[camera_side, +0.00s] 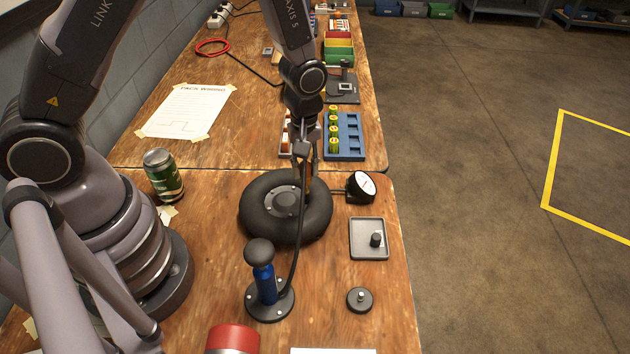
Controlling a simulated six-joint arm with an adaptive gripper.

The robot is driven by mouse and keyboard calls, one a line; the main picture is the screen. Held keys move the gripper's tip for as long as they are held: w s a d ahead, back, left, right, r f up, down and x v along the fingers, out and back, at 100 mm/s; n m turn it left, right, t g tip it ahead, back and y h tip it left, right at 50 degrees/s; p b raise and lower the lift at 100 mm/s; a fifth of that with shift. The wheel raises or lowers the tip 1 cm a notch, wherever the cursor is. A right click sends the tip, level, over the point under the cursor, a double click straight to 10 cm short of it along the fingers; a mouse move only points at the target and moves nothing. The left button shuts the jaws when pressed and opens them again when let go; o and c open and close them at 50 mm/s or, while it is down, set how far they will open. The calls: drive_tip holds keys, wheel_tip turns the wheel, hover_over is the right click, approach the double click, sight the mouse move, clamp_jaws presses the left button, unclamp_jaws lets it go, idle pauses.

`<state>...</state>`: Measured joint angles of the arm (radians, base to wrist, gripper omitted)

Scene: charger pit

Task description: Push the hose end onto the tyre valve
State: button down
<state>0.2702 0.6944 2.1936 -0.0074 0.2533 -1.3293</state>
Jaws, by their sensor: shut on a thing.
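The black tyre (262,226) lies flat on the wooden bench with a grey hub in its middle. My gripper (307,172) points down over the tyre's far right side and is shut on the hose end (308,184), of which only a small orange-brown part shows between the fingers. The black hose (298,243) runs from there down across the tyre to the blue hand pump (266,284) in front. The tyre valve is hidden behind the hose and my gripper. I cannot tell whether the hose end touches it.
A pressure gauge (361,186) stands right of the tyre. A grey tray (369,250) holding a black cap and a round black piece (360,299) lie nearer the bench's right edge. A green can (163,175) stands left. A blue block with battery cells (346,135) is behind.

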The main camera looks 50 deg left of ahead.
sight(305, 162)
drive_tip(key=shift+f, duration=1.4)
drive_tip(key=c, duration=0.8)
unclamp_jaws()
drive_tip(key=shift+c, duration=0.2)
wheel_tip(305, 162, up, 11)
drive_tip(key=shift+r, duration=0.55)
